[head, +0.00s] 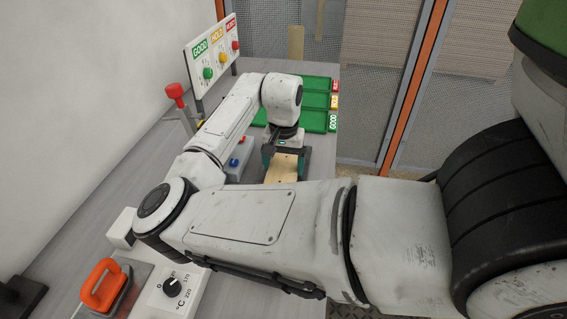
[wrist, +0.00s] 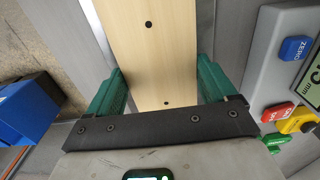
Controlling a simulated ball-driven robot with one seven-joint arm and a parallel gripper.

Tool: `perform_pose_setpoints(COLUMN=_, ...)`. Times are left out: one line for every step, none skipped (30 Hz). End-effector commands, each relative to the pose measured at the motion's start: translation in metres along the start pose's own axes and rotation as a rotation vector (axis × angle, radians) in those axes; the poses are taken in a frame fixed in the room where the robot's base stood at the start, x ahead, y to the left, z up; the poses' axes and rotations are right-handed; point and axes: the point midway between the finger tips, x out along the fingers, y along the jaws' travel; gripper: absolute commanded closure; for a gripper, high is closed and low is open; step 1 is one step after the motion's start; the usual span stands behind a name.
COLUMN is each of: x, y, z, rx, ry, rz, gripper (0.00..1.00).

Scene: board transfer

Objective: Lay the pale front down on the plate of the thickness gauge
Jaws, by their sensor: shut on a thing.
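The pale front is a light wooden board (wrist: 157,45) with small dark holes along its middle. My gripper (wrist: 160,78) is shut on it, with one green finger at each long edge. In the head view the board (head: 282,168) shows below my gripper (head: 286,157), over the bench. In the head view the housing (head: 236,165) is partly behind my arm. I cannot make out the gauge's plate.
Green trays (head: 318,84) labelled GOOD and HOLD, with a red-labelled one, lie at the bench's far end beside a sign panel (head: 213,55). A red-knobbed lever (head: 176,92) stands left. A temperature dial box (head: 172,288) and orange handle (head: 102,284) are near. A blue box (wrist: 25,105) is lower left in the wrist view.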

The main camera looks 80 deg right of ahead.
Motion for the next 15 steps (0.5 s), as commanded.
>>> perform_pose_setpoints(x=0.0001, y=-0.0001, z=-0.0001, rx=0.0, ry=0.0, rz=0.0, gripper=0.54)
perform_pose_setpoints(x=0.0005, y=-0.0001, z=-0.0001, rx=-0.001, ry=0.0, rz=0.0, gripper=0.54)
perform_pose_setpoints(x=0.0009, y=-0.0002, z=-0.0001, rx=-0.001, ry=0.0, rz=0.0, gripper=0.54)
perform_pose_setpoints(x=0.0013, y=-0.0002, z=-0.0001, rx=-0.001, ry=0.001, rz=0.0, gripper=0.54)
perform_pose_setpoints(x=0.0017, y=-0.0002, z=-0.0001, rx=-0.001, ry=0.0, rz=0.0, gripper=0.54)
perform_pose_setpoints(x=0.0022, y=-0.0002, z=-0.0001, rx=-0.001, ry=0.001, rz=0.0, gripper=0.54)
perform_pose_setpoints(x=0.0027, y=-0.0002, z=-0.0001, rx=-0.001, ry=0.0, rz=0.0, gripper=0.54)
perform_pose_setpoints(x=0.0031, y=-0.0002, z=-0.0001, rx=-0.001, ry=0.0, rz=0.0, gripper=0.54)
perform_pose_setpoints(x=0.0036, y=-0.0002, z=-0.0001, rx=-0.001, ry=0.0, rz=0.001, gripper=0.54)
perform_pose_setpoints(x=0.004, y=-0.0001, z=0.0, rx=-0.001, ry=0.0, rz=0.001, gripper=0.54)
perform_pose_setpoints(x=0.0045, y=-0.0001, z=0.0, rx=-0.001, ry=0.0, rz=0.001, gripper=0.54)
perform_pose_setpoints(x=0.0051, y=0.0, z=0.0, rx=-0.001, ry=0.0, rz=0.001, gripper=0.54)
perform_pose_setpoints(x=0.0055, y=0.0001, z=0.0, rx=-0.001, ry=0.0, rz=0.001, gripper=0.54)
perform_pose_setpoints(x=0.0059, y=0.0001, z=0.0, rx=-0.001, ry=0.0, rz=0.002, gripper=0.54)
perform_pose_setpoints(x=0.0064, y=0.0001, z=0.0, rx=-0.001, ry=0.0, rz=0.001, gripper=0.54)
